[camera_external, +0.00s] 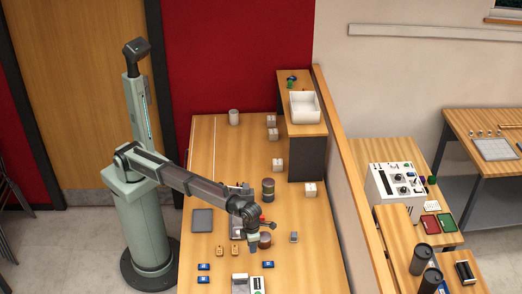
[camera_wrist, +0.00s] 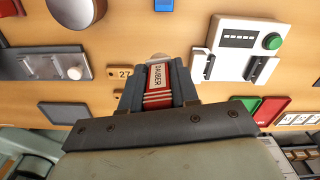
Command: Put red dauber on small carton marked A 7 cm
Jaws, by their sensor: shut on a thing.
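My gripper (camera_wrist: 158,85) is shut on the red dauber (camera_wrist: 158,82), a red piece with a white label reading DAUBER, held between the dark fingers above the table. In the external view my gripper (camera_external: 253,244) is over the front middle of the table, and the dauber is too small to make out. Several small white cartons stand along the table's right side and back, among them one by the shelf foot (camera_external: 310,189), one further left (camera_external: 278,164) and two further back (camera_external: 272,133). Their marks are too small to read, so I cannot tell which is A 7 cm.
A raised shelf (camera_external: 290,128) with a white bin (camera_external: 304,107) stands at the back right. Dark cans (camera_external: 268,190) stand near my arm. Blue blocks (camera_external: 204,267), wooden tags (camera_external: 219,251) and a white device with a green button (camera_wrist: 243,48) lie near the front. A wooden partition borders the right.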

